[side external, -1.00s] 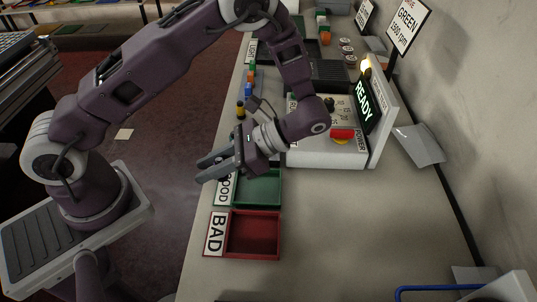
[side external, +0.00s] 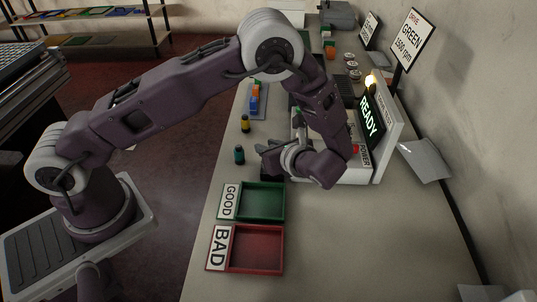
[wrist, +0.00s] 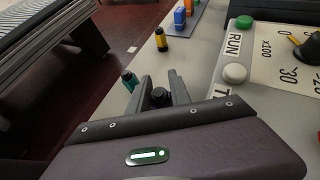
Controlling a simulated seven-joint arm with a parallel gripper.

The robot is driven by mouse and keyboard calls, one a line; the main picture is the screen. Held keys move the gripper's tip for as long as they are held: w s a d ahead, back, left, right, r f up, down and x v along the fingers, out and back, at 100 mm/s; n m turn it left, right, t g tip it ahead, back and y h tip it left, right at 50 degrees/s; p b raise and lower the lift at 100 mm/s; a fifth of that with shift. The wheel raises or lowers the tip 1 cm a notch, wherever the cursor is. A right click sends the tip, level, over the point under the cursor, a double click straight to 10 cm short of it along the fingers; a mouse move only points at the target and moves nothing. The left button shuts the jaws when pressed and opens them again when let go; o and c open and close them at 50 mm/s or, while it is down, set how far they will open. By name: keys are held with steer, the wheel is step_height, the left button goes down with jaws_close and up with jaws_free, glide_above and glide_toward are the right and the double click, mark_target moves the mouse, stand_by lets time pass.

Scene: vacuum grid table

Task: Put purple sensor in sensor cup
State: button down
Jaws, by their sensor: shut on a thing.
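My gripper (side external: 266,157) is low over the table, in front of the white machine. Its fingers are shut on a sensor with a round black top (wrist: 160,96), which shows between them in the wrist view. The body of this sensor is mostly hidden, so its purple colour cannot be made out. A teal sensor with a black top (side external: 239,155) stands upright on the table left of my gripper; it also shows in the wrist view (wrist: 129,81). A yellow sensor (side external: 245,123) stands farther back. I cannot make out the sensor cup; my arm covers part of the machine.
The white machine (side external: 387,128) has a lit READY display, knobs and buttons, close beside my gripper. A green GOOD tray (side external: 283,203) and a red BAD tray (side external: 281,250) lie in front, both empty. A blue-grey strip (side external: 263,108) holding coloured blocks lies behind.

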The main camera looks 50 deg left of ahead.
steer(key=shift+f, duration=1)
steer(key=c, duration=1.5)
jaws_free()
steer(key=shift+f, duration=0.1)
